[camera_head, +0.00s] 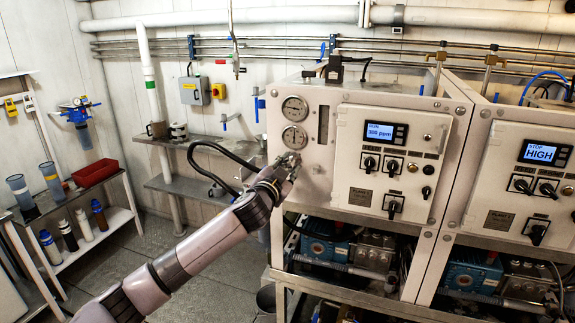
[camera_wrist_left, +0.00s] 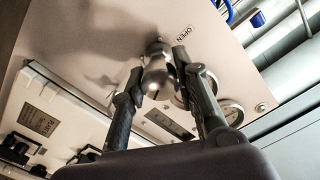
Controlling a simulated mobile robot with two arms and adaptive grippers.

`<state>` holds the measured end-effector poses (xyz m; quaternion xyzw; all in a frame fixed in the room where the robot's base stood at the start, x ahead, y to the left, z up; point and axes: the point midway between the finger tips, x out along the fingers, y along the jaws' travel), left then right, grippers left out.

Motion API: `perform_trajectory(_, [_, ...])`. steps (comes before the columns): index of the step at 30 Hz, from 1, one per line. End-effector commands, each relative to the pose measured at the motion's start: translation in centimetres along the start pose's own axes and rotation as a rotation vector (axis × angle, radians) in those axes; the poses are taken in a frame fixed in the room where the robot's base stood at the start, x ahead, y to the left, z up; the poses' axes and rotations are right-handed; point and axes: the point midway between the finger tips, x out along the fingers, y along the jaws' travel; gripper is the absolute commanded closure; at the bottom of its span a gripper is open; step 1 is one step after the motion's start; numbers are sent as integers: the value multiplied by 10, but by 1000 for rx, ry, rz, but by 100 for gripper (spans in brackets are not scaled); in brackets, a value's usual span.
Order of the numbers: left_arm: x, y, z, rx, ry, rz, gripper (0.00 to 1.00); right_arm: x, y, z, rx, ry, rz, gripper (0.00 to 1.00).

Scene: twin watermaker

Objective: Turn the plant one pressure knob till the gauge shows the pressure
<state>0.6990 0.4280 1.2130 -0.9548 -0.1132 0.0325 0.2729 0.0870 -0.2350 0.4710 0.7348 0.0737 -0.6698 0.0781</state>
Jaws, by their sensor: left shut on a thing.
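The plant one panel (camera_head: 312,200) is the nearer white cabinet front. Two round gauges, an upper one (camera_head: 295,109) and a lower one (camera_head: 294,137), sit one above the other at its left; their needles are too small to read. My left gripper (camera_head: 291,160) is just below the lower gauge and hides the knob in the head view. In the left wrist view the gripper (camera_wrist_left: 160,75) is shut on the metallic pressure knob (camera_wrist_left: 158,72), one finger on each side. My right gripper is not in view.
The plant one display (camera_head: 386,132) reads 300 ppm. The second plant's display (camera_head: 543,152) at the right reads STOP HIGH. A black hose (camera_head: 215,150) curves left of the panel. Shelves with bottles and a red bin (camera_head: 95,173) stand at the far left. Floor between is clear.

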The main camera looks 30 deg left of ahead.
Motion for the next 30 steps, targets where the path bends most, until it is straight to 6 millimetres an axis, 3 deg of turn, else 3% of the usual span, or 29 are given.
perform_trajectory(9, [0,0,0,106,0,0,100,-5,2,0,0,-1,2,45])
perform_trajectory(23, [0,0,0,120,0,0,100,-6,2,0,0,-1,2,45])
perform_trajectory(24, [0,0,0,119,0,0,70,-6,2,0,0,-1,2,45])
perform_trajectory(30, [0,0,0,119,0,0,57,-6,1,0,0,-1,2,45])
